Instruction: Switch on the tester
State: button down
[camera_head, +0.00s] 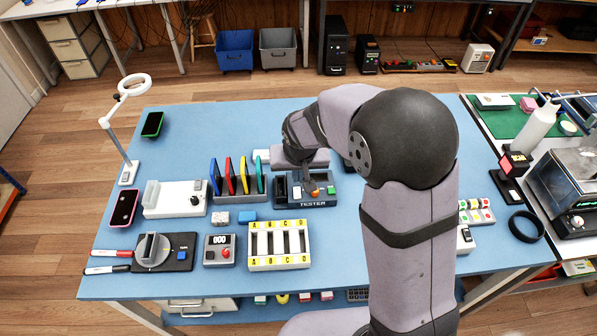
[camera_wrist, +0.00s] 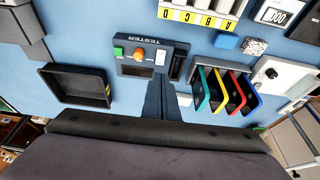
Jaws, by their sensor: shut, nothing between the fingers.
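The tester (camera_head: 322,204) is a dark box with its name on the front, in the middle of the blue table. In the wrist view the tester (camera_wrist: 150,43) appears upside down, with a green button (camera_wrist: 118,51), an orange knob (camera_wrist: 138,56) and a white switch plate (camera_wrist: 160,57) on its panel. A dark slot lies at its right side in that view. My gripper (camera_wrist: 167,84) is shut and empty, pointing down over the tester's inner edge. In the head view my gripper (camera_head: 309,184) partly hides the tester; contact cannot be told.
A rack (camera_head: 253,197) with blue, red, green and yellow holders stands left of the tester. An A-B-C-D tray (camera_head: 279,262) is in front. A counter (camera_head: 219,262) and a white device (camera_head: 160,210) lie further left. An empty dark tray (camera_wrist: 50,92) is beside the tester.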

aim_at(297, 188)
jog(key=shift+v, duration=1.35)
jog(key=shift+w+f+b, duration=0.1)
jog(key=shift+b, duration=0.35)
jog(key=shift+w+r+b, duration=0.3)
jog(key=shift+w+b, duration=0.4)
jog(key=shift+b, duration=1.1)
jog(key=shift+f, duration=0.15)
jog(key=p+x, duration=0.1)
jog(key=x, duration=0.3)
jog(key=p+x, duration=0.1)
jog(key=x, duration=0.4)
jog(key=p+x, duration=0.1)
jog(key=x, duration=0.3)
jog(key=shift+s+f+p, duration=0.25)
jog(key=shift+f+p, duration=0.05)
jog(key=shift+f, duration=0.15)
